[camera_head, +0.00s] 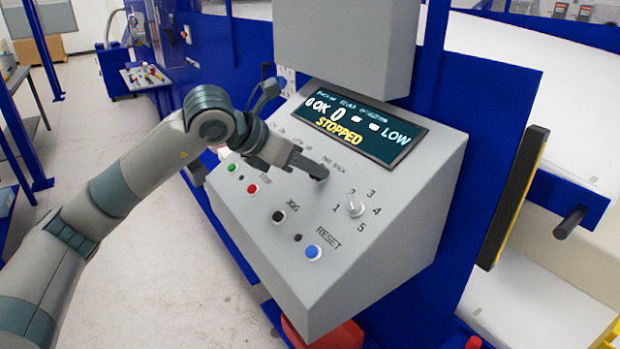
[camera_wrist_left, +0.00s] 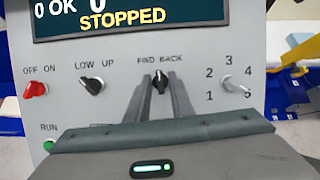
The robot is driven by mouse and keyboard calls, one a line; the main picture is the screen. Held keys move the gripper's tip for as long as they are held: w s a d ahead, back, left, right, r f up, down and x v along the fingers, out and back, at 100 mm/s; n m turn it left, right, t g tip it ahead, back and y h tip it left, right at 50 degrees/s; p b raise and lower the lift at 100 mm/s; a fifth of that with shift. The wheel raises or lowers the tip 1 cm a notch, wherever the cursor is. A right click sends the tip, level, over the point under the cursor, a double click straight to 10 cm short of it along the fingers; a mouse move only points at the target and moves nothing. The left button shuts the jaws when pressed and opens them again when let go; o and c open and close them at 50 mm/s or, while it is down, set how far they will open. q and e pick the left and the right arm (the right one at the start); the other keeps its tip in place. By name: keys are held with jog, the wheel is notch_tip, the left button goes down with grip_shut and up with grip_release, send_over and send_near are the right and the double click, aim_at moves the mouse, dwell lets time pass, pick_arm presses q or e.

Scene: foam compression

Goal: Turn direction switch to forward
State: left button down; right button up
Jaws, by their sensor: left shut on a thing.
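The direction switch (camera_wrist_left: 160,84) is a small black knob under the label FWD BACK on the sloped grey control panel. It looks roughly upright, between the two words. My left gripper (camera_wrist_left: 161,95) has its two fingers on either side of the knob and is shut on it. In the head view my left gripper (camera_head: 316,171) reaches in from the left and covers the switch, so the knob is hidden there. My right gripper is not in view.
The display (camera_head: 360,124) reads STOPPED and LOW. A red OFF/ON knob (camera_wrist_left: 36,90) and a black LOW/UP knob (camera_wrist_left: 93,86) sit left of the switch. A numbered dial (camera_head: 355,207) is to its right. Green, red, black and blue RESET (camera_head: 313,252) buttons lie below.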

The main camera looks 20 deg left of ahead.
pick_arm(q)
jog(key=n+y+b, duration=0.1)
jog(key=n+b, duration=0.2)
jog(key=shift+d+f+t, duration=0.1)
jog(key=shift+t, duration=0.3)
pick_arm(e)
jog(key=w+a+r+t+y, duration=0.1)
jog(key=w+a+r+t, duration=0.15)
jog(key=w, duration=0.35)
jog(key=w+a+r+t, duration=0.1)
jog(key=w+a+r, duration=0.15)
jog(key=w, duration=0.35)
pick_arm(q)
jog(key=n+y+b, duration=0.1)
jog(key=n+b, duration=0.1)
jog(key=n, duration=0.1)
jog(key=shift+b, duration=0.4)
jog(key=shift+n+y+b, duration=0.3)
jog(key=shift+n+b, duration=0.2)
jog(key=shift+n, duration=0.5)
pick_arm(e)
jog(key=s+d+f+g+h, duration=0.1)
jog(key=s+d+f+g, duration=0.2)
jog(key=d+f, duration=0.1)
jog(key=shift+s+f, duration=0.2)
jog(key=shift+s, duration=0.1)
pick_arm(q)
jog(key=shift+r, duration=0.2)
jog(key=c, duration=1.9)
grip_release()
